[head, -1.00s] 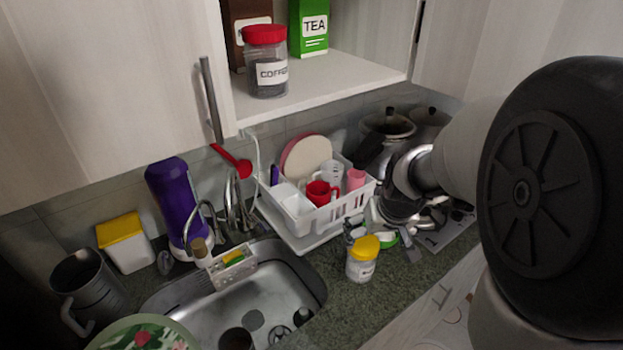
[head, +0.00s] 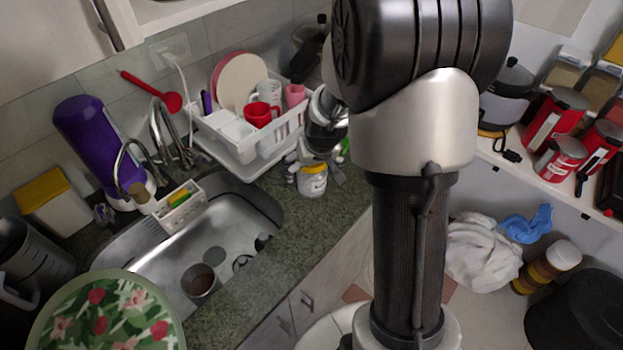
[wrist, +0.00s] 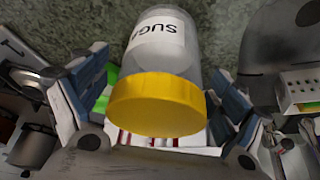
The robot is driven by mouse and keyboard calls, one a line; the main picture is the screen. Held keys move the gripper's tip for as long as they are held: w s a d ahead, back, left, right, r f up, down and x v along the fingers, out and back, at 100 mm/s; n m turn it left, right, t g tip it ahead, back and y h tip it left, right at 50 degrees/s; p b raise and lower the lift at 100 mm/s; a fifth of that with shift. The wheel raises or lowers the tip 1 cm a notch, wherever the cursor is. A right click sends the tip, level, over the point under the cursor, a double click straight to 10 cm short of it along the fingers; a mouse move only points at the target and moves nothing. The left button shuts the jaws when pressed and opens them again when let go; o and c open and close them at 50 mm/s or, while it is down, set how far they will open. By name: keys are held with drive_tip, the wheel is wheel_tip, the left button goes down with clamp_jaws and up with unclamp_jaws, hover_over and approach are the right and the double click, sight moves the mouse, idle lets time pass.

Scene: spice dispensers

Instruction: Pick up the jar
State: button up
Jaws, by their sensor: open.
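The sugar jar is a clear jar with a yellow lid and a white label reading SUGA. In the head view the jar (head: 313,182) stands on the dark counter right of the sink, partly covered by my gripper (head: 316,172). In the wrist view the jar (wrist: 158,103) is in the middle, its lid nearest the camera. My gripper (wrist: 162,72) is open, with one finger on each side of the jar. Gaps show between the fingers and the lid, so it does not look gripped.
A white dish rack (head: 265,145) with cups and plates stands behind the jar. The sink (head: 225,235) lies to its left, with a purple bottle (head: 98,140) behind. Red canisters (head: 553,118) stand on the right counter. Metal cookware crowds the wrist view's left edge.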

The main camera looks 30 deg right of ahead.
drive_tip(key=c, duration=1.6)
